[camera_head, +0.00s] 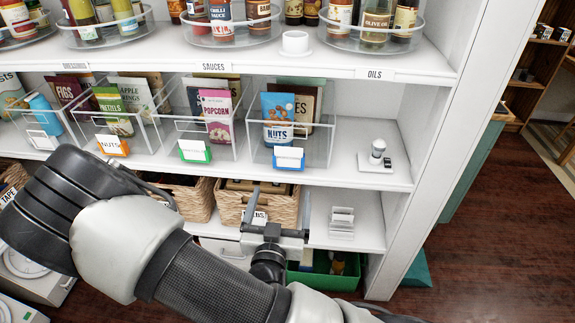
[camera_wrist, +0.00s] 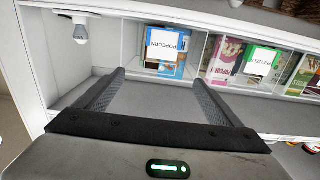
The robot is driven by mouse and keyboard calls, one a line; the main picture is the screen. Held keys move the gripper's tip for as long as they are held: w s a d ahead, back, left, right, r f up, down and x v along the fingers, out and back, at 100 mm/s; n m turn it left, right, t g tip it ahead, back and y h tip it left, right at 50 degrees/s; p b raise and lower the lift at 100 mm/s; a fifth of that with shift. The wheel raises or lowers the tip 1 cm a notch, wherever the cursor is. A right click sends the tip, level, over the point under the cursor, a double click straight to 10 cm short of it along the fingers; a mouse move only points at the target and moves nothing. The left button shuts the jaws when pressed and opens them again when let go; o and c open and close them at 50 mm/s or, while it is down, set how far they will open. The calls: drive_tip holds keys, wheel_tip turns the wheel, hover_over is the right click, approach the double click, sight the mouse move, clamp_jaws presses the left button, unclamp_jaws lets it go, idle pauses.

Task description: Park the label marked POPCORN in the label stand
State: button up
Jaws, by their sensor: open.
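The POPCORN label (camera_wrist: 163,45) is a white card on the front of the rightmost clear bin. In the head view this label (camera_head: 289,156) has a blue clip and its print is too small to read. A blue NUTS packet (camera_head: 278,112) stands in that bin. A small white slotted rack (camera_head: 341,222), which looks like the label stand, sits empty on the shelf below. My gripper (camera_head: 280,200) is open and empty, below and in front of the labelled bin. In the wrist view my gripper (camera_wrist: 160,78) has its fingers spread apart, with the label beyond them.
A green-clipped label (camera_head: 195,151) reading PRETZELS in the wrist view and an orange-clipped NUTS label (camera_head: 113,145) hang on bins to the left. A bulb on a white base (camera_head: 377,157) stands at right. A wicker basket (camera_head: 235,201) sits below the bins.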

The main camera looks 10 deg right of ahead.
drive_tip(key=b+x, duration=0.7)
drive_tip(key=b, duration=0.1)
approach(288, 148)
drive_tip(key=w, duration=0.1)
drive_tip(key=shift+d+b+x, duration=0.15)
drive_tip(key=shift+b+x, duration=0.1)
drive_tip(key=shift+x, duration=1.35)
drive_tip(key=shift+d+b+x, duration=0.1)
drive_tip(key=shift+b+x, duration=0.1)
drive_tip(key=shift+x, duration=1.4)
drive_tip(key=shift+s, duration=0.1)
drive_tip(key=shift+c, duration=0.2)
drive_tip(key=c, duration=1.1)
